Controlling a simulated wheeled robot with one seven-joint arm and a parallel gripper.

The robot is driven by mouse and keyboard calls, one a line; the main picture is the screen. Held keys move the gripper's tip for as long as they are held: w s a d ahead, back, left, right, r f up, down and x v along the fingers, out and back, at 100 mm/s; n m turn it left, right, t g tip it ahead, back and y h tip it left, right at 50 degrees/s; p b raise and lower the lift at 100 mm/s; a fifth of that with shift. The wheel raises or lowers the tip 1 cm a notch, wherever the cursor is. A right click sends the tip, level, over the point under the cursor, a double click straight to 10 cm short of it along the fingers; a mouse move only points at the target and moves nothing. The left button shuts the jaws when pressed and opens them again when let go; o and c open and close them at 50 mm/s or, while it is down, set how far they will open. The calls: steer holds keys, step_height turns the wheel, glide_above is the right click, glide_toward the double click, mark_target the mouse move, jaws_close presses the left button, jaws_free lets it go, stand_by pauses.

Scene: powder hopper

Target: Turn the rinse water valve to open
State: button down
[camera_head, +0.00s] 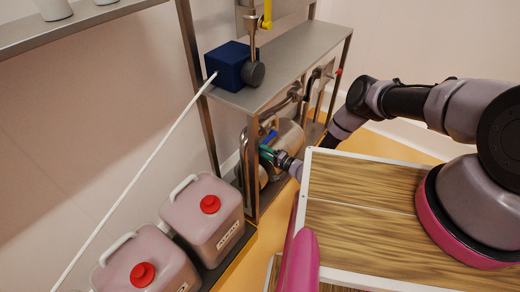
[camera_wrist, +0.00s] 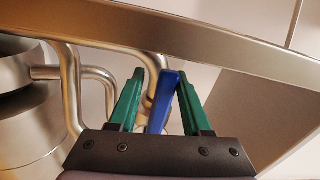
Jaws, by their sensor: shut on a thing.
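The blue valve handle (camera_wrist: 161,103) is a flat lever on a bent steel pipe (camera_wrist: 152,62), seen in the wrist view just below a metal shelf edge. My gripper (camera_wrist: 160,72) has two green fingers, one on each side of the blue handle, and is shut on it. In the head view the blue handle (camera_head: 269,137) shows small in front of the steel vessel under the rack shelf. My gripper (camera_head: 266,152) reaches it from the right. The valve body is mostly hidden behind the fingers and handle.
A steel rack shelf (camera_head: 285,62) sits above my gripper, carrying a dark blue box (camera_head: 228,65). A steel vessel (camera_head: 289,139) and pipes crowd the space below. Red-capped canisters (camera_head: 205,225) stand at lower left. A yellow handle (camera_head: 267,14) is higher up.

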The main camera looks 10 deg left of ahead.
steer(key=shift+s+d+f+g, duration=0.2)
steer(key=shift+s+f+g, duration=0.1)
steer(key=shift+f, duration=0.2)
steer(key=c, duration=0.8)
jaws_free()
steer(key=shift+o, duration=0.6)
steer(key=shift+w+f, duration=0.1)
steer(key=shift+a, duration=0.1)
steer(key=shift+r, duration=0.25)
steer(key=v, duration=1)
steer(key=shift+d, duration=0.3)
